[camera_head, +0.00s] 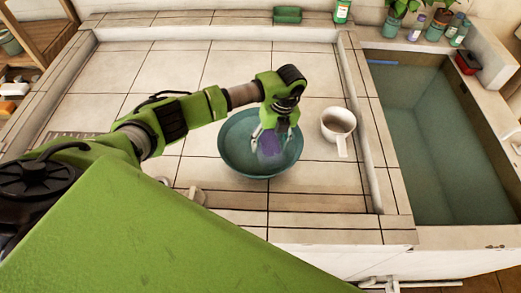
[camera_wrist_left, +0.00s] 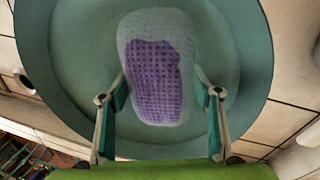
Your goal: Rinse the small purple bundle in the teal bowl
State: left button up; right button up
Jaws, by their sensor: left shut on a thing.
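The teal bowl (camera_head: 229,152) stands on the tiled counter, with bluish water inside. My left gripper (camera_head: 268,139) reaches down into the bowl from above and is shut on the small purple bundle (camera_head: 271,147). In the left wrist view the bundle (camera_wrist_left: 155,95) is a rounded, waffle-textured cloth between the two fingers, purple in the middle and pale grey around its top and edges. The bowl (camera_wrist_left: 38,65) fills the background there. I cannot tell how much of the bundle is under water. My right gripper is not in view.
A white handled cup (camera_head: 338,124) stands just right of the bowl. A water-filled basin (camera_head: 425,140) lies further right, behind a raised ledge. A green block (camera_head: 287,15) and a bottle (camera_head: 342,11) stand along the back. The tiles left of and behind the bowl are clear.

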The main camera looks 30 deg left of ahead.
aim_at(259, 145)
pick_arm(q)
jog(key=shift+s+a+r+p, duration=0.2)
jog(key=shift+s+a+p, duration=0.6)
jog(key=shift+a, duration=0.25)
jog(key=shift+s+a+f+p, duration=0.15)
jog(key=shift+s+a+p, duration=0.45)
jog(key=shift+s+a, duration=0.5)
jog(key=shift+w+d, duration=0.15)
jog(key=shift+w, duration=0.05)
jog(key=shift+w+d+f+b, duration=0.15)
jog(key=shift+w+d+b, duration=0.4)
jog(key=shift+d+b, duration=0.15)
jog(key=shift+w+d, duration=0.3)
jog(key=shift+d, duration=0.05)
jog(key=shift+r+p, duration=2.25)
jog(key=shift+r, duration=0.9)
notch_tip(259, 145, up, 6)
jog(key=p, duration=0.4)
jog(key=shift+r+p, duration=0.15)
jog(key=shift+p, duration=0.15)
